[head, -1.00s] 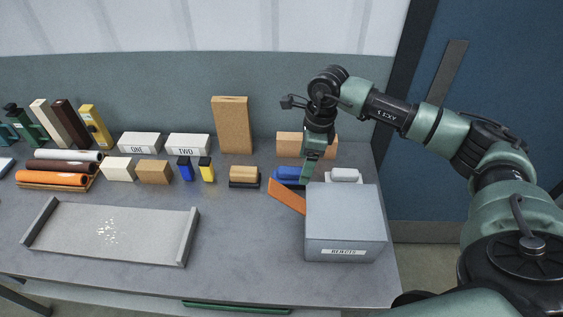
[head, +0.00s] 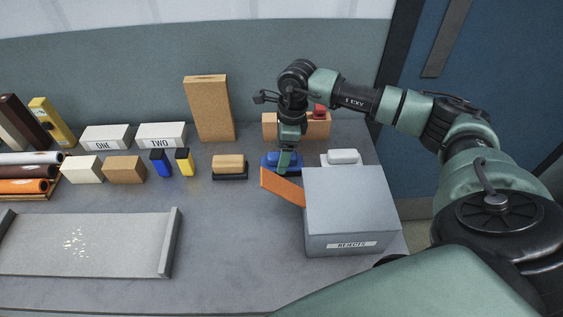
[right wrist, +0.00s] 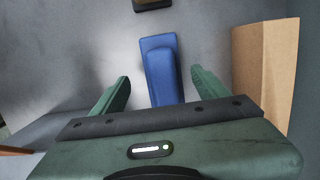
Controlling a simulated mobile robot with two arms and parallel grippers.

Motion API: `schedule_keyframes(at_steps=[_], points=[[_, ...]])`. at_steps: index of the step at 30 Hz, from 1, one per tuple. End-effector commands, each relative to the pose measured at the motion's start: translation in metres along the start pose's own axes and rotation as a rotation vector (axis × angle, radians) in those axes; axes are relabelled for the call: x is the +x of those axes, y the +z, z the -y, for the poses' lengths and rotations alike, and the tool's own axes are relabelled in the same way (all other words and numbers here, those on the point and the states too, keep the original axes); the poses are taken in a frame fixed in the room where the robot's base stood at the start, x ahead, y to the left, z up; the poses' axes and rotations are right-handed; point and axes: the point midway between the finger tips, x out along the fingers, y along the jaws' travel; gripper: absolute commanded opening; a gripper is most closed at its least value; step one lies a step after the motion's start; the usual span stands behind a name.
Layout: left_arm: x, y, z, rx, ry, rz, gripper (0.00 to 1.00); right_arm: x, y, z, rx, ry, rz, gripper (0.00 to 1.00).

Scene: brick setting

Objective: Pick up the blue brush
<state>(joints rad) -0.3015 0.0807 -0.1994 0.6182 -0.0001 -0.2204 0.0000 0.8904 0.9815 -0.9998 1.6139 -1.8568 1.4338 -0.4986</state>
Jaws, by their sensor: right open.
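The blue brush (head: 270,162) lies on the grey bench, partly hidden behind my right gripper and left of the grey-white brush. In the right wrist view the blue brush (right wrist: 159,62) points away from me, with a narrower raised block on its base. My right gripper (head: 287,166) reaches down at it. In the right wrist view my right gripper (right wrist: 160,74) is open, with one green finger on each side of the brush's near part and a gap on both sides. Whether the fingertips are down at brush height is unclear. My left gripper is not in view.
The grey REJECTS box (head: 345,215) and an orange slanted piece (head: 281,187) stand close in front. A tan brick (head: 268,124) lies behind, showing at right in the wrist view (right wrist: 262,70). A tan brush (head: 229,163) sits left.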

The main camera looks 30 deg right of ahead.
Motion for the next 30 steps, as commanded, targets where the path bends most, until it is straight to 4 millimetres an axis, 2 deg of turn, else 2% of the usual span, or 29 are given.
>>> schedule_keyframes(at_steps=[4,9,17,20,25,26,30], points=[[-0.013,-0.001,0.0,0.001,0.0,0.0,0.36,0.019,-0.003,0.003,0.002,0.004,-0.002,0.75],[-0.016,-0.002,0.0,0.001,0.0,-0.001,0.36,0.041,-0.003,0.004,0.0,0.002,-0.001,0.75],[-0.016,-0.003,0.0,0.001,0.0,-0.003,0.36,0.046,-0.003,0.004,-0.001,-0.001,0.0,0.75],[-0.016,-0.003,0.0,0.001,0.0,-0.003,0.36,0.045,-0.003,0.004,0.0,0.0,0.0,0.52],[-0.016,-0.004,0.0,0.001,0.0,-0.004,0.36,0.045,-0.003,0.004,0.0,0.0,0.0,0.05],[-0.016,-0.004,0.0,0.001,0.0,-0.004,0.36,0.045,-0.003,0.004,0.0,-0.001,0.001,0.02],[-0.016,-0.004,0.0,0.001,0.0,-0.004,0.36,0.045,-0.003,0.004,0.0,-0.001,0.0,0.02]])
